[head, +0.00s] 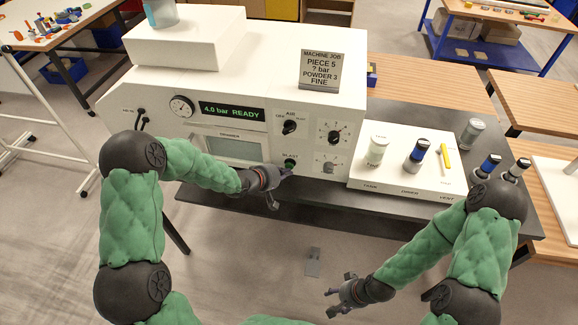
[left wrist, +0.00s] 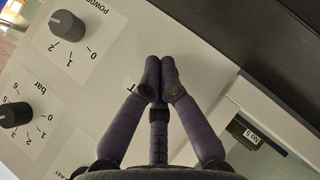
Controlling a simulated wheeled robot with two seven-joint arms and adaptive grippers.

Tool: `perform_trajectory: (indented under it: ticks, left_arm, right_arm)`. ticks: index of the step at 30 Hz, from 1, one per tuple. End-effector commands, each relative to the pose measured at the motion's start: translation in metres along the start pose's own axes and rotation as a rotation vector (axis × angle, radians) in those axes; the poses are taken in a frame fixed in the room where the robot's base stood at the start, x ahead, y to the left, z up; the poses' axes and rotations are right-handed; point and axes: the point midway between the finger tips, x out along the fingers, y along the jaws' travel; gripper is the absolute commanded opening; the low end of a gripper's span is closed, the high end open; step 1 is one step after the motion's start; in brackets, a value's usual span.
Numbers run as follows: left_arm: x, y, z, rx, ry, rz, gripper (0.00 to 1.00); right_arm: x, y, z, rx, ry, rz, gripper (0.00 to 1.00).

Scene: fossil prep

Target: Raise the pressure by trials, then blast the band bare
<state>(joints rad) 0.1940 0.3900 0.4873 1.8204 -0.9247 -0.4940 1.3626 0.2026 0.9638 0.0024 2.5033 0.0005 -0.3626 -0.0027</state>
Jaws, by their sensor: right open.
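The white blast machine's display (head: 232,112) reads "4.0 bar READY". The job card (head: 321,70) reads piece 5, ? bar, powder 3, fine. The green BLAST button (head: 291,163) is below the AIR knob (head: 289,127). The bar knob (head: 334,137) and powder knob (head: 330,167) are to their right; the left wrist view shows the bar knob (left wrist: 15,115) and powder knob (left wrist: 68,30). My left gripper (head: 283,174) is shut and empty, just below the button; contact is unclear. Its fingertips (left wrist: 160,78) meet. My right gripper (head: 345,293) is open, empty, low in front.
A pressure gauge (head: 181,106) and chamber window (head: 233,147) are on the machine's left front. A white block (head: 400,181) right of the machine holds a jar (head: 377,150), a blue-banded bottle (head: 417,154) and a yellow-handled tool (head: 445,158). More bottles stand further right.

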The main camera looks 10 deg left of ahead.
Motion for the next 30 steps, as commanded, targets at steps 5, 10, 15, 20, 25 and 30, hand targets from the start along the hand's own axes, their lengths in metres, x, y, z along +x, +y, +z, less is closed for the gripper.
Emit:
perform_trajectory:
  ticks: [5,10,15,20,25,30]
  left_arm:
    - [0.0003,-0.0004,0.0000,0.000,0.000,0.000,0.00]
    - [0.0004,-0.0003,-0.0001,0.000,0.000,0.000,0.00]
    - [0.0012,0.0002,-0.0009,0.000,0.000,0.000,0.00]
    - [0.0024,0.0007,-0.0020,0.000,0.000,0.000,0.00]
    - [0.0037,0.0011,-0.0032,0.000,0.000,0.000,0.00]
    - [0.0048,0.0017,-0.0046,0.000,0.000,0.000,0.00]
  right_arm:
    - [0.0002,0.0001,0.0000,0.000,0.000,0.000,0.57]
    - [0.0000,0.0000,0.0000,0.000,0.000,0.000,0.57]
    - [-0.0011,-0.0004,0.0000,0.000,0.000,0.000,0.57]
    - [-0.0023,-0.0008,0.0001,0.000,0.000,0.000,0.57]
    - [-0.0035,-0.0013,0.0001,0.000,0.000,0.000,0.57]
    - [-0.0048,-0.0017,0.0002,0.000,0.000,0.000,0.57]
